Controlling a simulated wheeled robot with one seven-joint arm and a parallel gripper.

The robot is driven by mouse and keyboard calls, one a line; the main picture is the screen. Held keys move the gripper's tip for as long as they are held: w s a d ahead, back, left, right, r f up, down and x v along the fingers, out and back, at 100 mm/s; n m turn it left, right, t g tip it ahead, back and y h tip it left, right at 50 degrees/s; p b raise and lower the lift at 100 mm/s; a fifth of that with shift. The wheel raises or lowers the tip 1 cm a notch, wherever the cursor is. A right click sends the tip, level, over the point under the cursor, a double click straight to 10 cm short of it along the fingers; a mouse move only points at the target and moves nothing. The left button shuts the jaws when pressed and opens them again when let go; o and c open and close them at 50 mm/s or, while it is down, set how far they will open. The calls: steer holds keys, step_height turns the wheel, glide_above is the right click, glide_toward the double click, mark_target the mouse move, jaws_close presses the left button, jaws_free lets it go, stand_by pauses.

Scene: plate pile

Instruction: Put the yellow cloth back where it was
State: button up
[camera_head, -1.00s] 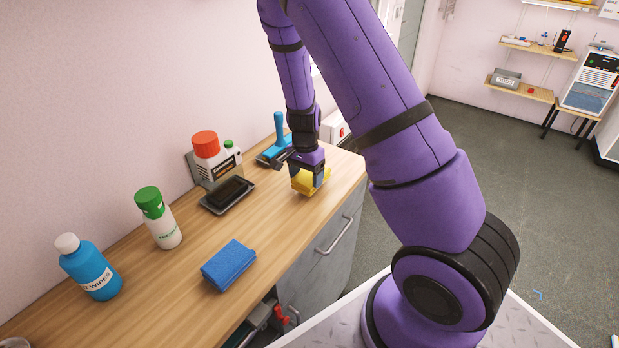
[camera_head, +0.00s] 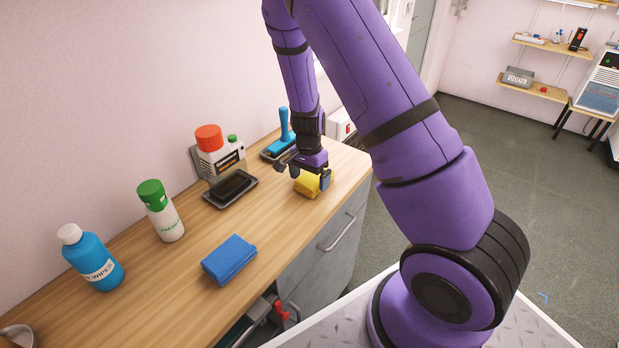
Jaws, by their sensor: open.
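The yellow cloth (camera_head: 310,186) is a folded block lying on the wooden counter (camera_head: 205,228), near its right end. My gripper (camera_head: 305,178) is open just above and at the cloth, one finger on its left side and one in front of its right part. The fingers and hand hide part of the cloth, and I cannot tell whether they touch it. A folded blue cloth (camera_head: 229,260) lies near the counter's front edge.
A black tray (camera_head: 231,189) and a red-capped bottle (camera_head: 210,150) stand left of my gripper. A blue-handled tool (camera_head: 285,128) is behind it. A green-capped bottle (camera_head: 160,212) and blue bottle (camera_head: 92,258) stand further left. The counter between the cloths is clear.

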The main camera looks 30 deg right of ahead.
step_height(320, 180, up, 12)
steer(key=w, duration=0.1)
step_height(320, 180, up, 10)
steer(key=n+t+y, duration=0.1)
steer(key=n, duration=0.2)
glide_above(308, 177)
steer(key=s+a, duration=0.2)
steer(key=s, duration=0.2)
steer(key=s+a+r+n+t, duration=0.1)
steer(key=s+r+n+t, duration=0.1)
steer(key=s+r+n, duration=0.3)
steer(key=s+a+r+n+t+h, duration=0.1)
steer(key=s+r+n, duration=0.4)
steer(key=s+r, duration=0.7)
steer(key=shift+s+a+r+n+t, duration=0.25)
steer(key=shift+s+a+t, duration=0.7)
steer(key=shift+s, duration=2)
steer(key=shift+d+f+t, duration=0.1)
steer(key=shift+d+t, duration=0.15)
